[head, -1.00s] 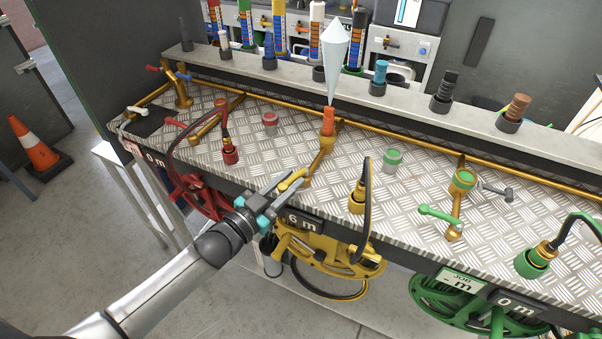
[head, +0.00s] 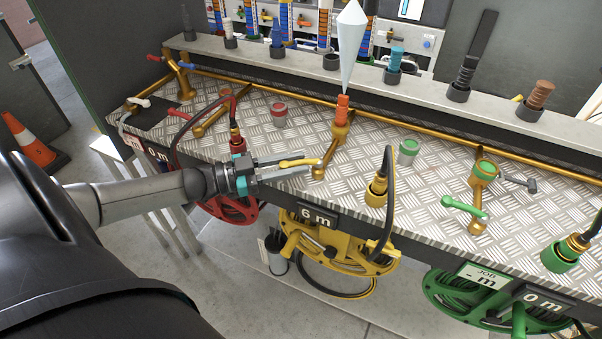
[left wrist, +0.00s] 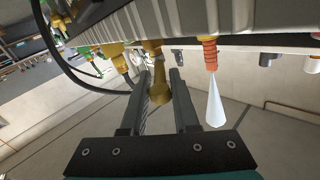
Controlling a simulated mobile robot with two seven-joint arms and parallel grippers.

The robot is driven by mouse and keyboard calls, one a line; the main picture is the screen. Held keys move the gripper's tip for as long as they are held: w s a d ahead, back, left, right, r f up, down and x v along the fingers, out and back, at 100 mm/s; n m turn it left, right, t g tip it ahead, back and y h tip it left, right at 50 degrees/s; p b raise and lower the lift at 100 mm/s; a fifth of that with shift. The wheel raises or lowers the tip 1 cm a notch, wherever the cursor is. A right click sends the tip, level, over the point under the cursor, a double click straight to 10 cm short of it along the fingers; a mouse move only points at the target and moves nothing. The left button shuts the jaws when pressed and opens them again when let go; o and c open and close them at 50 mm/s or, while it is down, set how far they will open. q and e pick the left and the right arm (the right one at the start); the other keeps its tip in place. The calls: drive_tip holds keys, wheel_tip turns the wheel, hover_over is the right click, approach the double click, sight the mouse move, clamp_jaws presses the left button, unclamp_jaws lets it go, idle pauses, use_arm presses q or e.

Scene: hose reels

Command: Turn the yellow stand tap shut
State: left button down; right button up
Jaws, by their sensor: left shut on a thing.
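The yellow stand tap is a brass pipe (head: 331,152) on the chequered bench, with an orange outlet (head: 342,108) at its top. A pale, pointed cone (head: 350,45) rises from this outlet. The tap's yellow lever (head: 290,163) points left, nearly level in the picture. My left gripper (head: 308,164) reaches in from the left and is shut on this lever, with its fingers along either side. My right gripper is out of view.
A red hose connector (head: 237,145) stands close behind my left gripper. A yellow hose end (head: 377,190) stands right of the tap. The yellow reel (head: 335,247) hangs below, under a "6 m" sign (head: 316,217). A green-handled tap (head: 464,207) is farther right.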

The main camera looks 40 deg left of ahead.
use_arm(q)
drive_tip(key=shift+w+a+m+g+h+b, duration=0.15)
drive_tip(key=shift+m+g+h+b, duration=0.25)
drive_tip(key=shift+h+b, duration=0.1)
drive_tip(key=c, duration=0.8)
unclamp_jaws()
drive_tip(key=shift+c, duration=0.2)
drive_tip(key=p+v, duration=0.1)
drive_tip(key=v, duration=1.4)
drive_tip(key=shift+a, duration=0.2)
